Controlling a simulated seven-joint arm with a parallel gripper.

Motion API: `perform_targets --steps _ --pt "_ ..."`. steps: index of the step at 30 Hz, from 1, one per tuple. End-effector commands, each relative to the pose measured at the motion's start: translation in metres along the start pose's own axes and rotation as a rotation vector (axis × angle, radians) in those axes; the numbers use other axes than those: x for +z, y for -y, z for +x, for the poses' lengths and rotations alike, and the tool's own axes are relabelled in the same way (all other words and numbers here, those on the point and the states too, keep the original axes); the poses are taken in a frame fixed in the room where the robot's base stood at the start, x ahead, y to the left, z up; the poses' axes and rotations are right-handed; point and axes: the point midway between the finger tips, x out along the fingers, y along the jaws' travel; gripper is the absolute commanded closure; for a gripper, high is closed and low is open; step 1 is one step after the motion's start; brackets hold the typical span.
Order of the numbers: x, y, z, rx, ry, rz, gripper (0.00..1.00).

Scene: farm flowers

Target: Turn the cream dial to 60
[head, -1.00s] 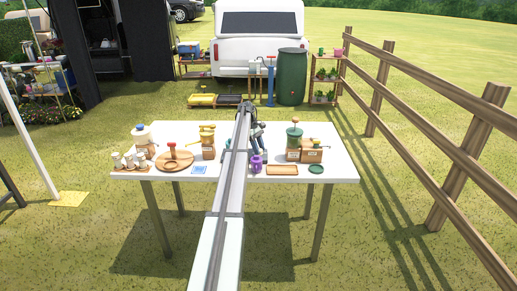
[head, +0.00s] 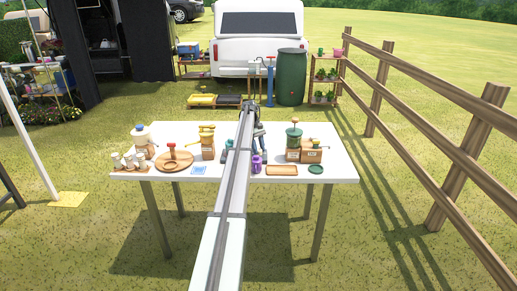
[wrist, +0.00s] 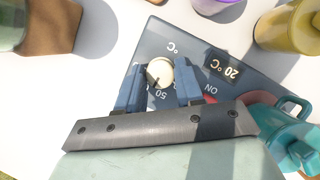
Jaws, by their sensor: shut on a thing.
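The cream dial (wrist: 160,73) sits on a dark blue panel (wrist: 228,98) in the wrist view. My gripper (wrist: 161,82) has one blue finger on each side of the dial and is shut on it. A dark mark shows on the dial's left side. The number 50 and °C are printed around it, upside down in this view; other scale numbers are hidden or unclear. A dark display on the panel reads 20 °C, and ON is printed below it. In the head view, my arm hides the dial and most of the panel.
A teal object (wrist: 290,135) stands close to the right finger, with a red part beside it. A yellow object (wrist: 283,28) is at the upper right. The white table (head: 222,178) also holds a wooden round board (head: 157,162), a purple mug (head: 257,165) and green-topped grinder (head: 294,138).

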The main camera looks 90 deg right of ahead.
Motion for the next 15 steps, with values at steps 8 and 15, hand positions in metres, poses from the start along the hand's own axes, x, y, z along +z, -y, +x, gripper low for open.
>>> perform_targets --steps 8,15 --pt "-0.0014 0.0007 0.0 0.0 -0.003 -0.003 0.49" --pt "-0.0006 0.0002 0.0 0.0 -0.001 -0.002 0.4"
